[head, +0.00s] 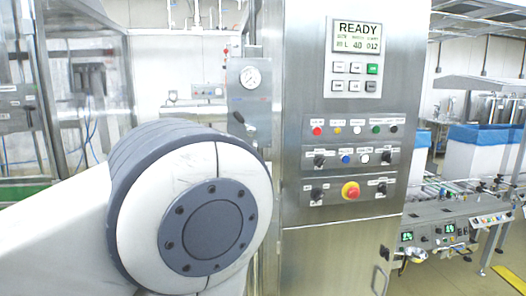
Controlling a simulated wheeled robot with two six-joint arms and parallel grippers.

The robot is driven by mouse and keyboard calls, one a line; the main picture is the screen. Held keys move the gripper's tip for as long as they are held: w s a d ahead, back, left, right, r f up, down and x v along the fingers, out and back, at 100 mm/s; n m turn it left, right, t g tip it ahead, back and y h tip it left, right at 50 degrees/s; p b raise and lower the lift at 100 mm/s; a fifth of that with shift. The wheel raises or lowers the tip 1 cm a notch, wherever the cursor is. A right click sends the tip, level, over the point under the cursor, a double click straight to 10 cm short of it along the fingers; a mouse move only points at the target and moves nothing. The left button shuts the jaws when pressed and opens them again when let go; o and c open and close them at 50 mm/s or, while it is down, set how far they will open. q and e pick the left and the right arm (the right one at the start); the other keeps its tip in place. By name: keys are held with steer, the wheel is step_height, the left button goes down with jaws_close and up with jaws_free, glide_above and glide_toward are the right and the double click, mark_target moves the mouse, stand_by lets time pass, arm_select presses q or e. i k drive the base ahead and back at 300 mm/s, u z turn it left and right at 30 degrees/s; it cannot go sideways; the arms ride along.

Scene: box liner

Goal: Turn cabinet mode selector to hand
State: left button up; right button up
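The steel control cabinet (343,250) stands upright in the middle of the head view. It has several black selector knobs: an upper left one (319,160), an upper right one (386,158), a lower left one (317,194) and a lower right one (382,188). Their labels are too small to read, so I cannot tell which is the mode selector or where it points. A large white and grey joint of my arm fills the lower left, just left of the panel. Neither gripper is in view.
A red emergency button (351,191) on a yellow ring sits between the lower knobs. The display (357,42) reads READY. A row of coloured buttons (357,127) lies above the knobs. A conveyor (455,222) and blue-lined boxes (476,152) stand at right.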

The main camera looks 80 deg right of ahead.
mark_target(320, 161)
steer(key=z, duration=3.2)
